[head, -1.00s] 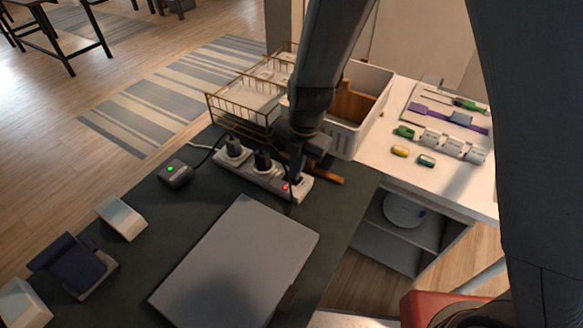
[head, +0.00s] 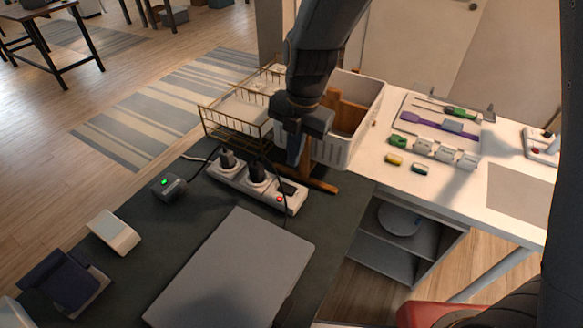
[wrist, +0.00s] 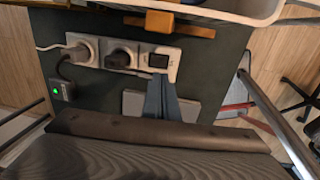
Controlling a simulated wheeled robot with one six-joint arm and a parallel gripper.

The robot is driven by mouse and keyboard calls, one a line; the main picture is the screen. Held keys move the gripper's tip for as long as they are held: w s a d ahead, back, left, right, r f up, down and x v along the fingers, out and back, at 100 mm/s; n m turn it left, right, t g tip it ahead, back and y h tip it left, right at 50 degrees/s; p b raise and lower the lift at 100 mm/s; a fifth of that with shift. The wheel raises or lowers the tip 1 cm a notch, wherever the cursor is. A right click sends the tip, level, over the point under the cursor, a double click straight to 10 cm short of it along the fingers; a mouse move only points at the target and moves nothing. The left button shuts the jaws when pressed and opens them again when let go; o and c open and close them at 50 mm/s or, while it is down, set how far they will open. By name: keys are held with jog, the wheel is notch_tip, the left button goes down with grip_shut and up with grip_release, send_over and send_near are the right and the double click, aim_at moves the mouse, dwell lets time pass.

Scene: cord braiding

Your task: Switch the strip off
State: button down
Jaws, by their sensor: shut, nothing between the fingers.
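The white power strip (head: 234,184) lies on the dark mat with two dark plugs in its sockets. Its right end has a dark switch (head: 288,188) and a red light (head: 279,199) that shows red. My gripper (head: 294,160) is shut and empty, pointing down just above and behind the switch end. In the wrist view the strip (wrist: 88,43) runs across the top, with the dark switch (wrist: 158,61) just beyond my gripper's fingertips (wrist: 158,80). Whether the fingers touch the strip is unclear, but they look apart from it.
A closed grey laptop (head: 232,268) lies in front of the strip. A black box with a green light (head: 168,187) is at left. A wooden stand (head: 322,184), wire basket (head: 215,127) and white bin (head: 335,152) are close behind. The white table at right holds tools.

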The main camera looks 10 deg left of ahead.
aim_at(283, 186)
jog(key=shift+d+r+b, duration=0.2)
jog(key=shift+r+b, duration=0.15)
jog(key=shift+r, duration=1.6)
jog(key=shift+a, duration=0.1)
jog(key=shift+w+a+r, duration=0.1)
jog(key=shift+w+a, duration=0.1)
jog(key=shift+a, duration=0.4)
jog(key=f+p, duration=0.1)
jog(key=f, duration=0.3)
jog(key=a+f+p, duration=0.1)
jog(key=f+p, duration=0.1)
jog(key=f, duration=0.3)
jog(key=f+p, duration=0.1)
jog(key=f, duration=0.3)
jog(key=shift+w+a+f, duration=0.3)
jog(key=shift+f, duration=0.15)
